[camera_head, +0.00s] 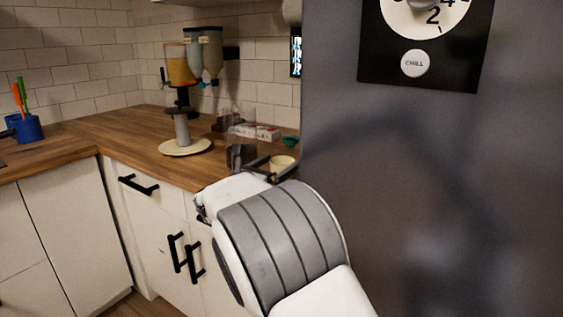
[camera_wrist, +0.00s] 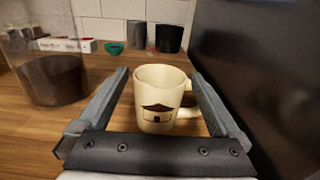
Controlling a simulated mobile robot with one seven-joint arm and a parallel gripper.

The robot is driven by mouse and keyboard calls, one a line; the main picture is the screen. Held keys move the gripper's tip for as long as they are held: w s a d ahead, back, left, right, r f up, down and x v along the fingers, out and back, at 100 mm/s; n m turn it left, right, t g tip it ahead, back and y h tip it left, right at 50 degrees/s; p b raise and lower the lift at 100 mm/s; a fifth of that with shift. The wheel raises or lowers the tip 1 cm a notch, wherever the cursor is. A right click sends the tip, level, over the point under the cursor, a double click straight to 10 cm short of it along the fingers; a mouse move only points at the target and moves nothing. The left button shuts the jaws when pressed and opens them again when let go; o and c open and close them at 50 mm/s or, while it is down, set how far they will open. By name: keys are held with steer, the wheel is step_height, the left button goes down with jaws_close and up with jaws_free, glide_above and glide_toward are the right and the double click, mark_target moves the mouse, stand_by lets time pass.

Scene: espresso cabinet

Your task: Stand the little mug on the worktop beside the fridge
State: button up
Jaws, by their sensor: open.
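The little mug (camera_wrist: 158,98) is cream with a dark house-like print and stands upright on the wooden worktop (camera_wrist: 95,132) in the wrist view. Its handle points right. In the head view the mug (camera_head: 283,163) shows just beyond my gripper (camera_head: 262,167), partly hidden. My gripper (camera_wrist: 160,92) is open, with one finger on each side of the mug; the right finger is close to the handle. I cannot tell whether either finger touches it. The fridge (camera_head: 430,180) is the large grey surface at the right, close beside the mug.
A clear container with dark contents (camera_wrist: 48,75) stands left of the mug. Boxes (camera_wrist: 65,45), a teal bowl (camera_wrist: 113,48) and dark cups (camera_wrist: 168,38) stand behind. A dispenser (camera_head: 182,110) stands farther left. Worktop (camera_head: 120,135) left of the dispenser is clear.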

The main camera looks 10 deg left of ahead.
steer(key=v, duration=1)
steer(key=shift+p, duration=0.45)
steer(key=shift+s+a, duration=0.1)
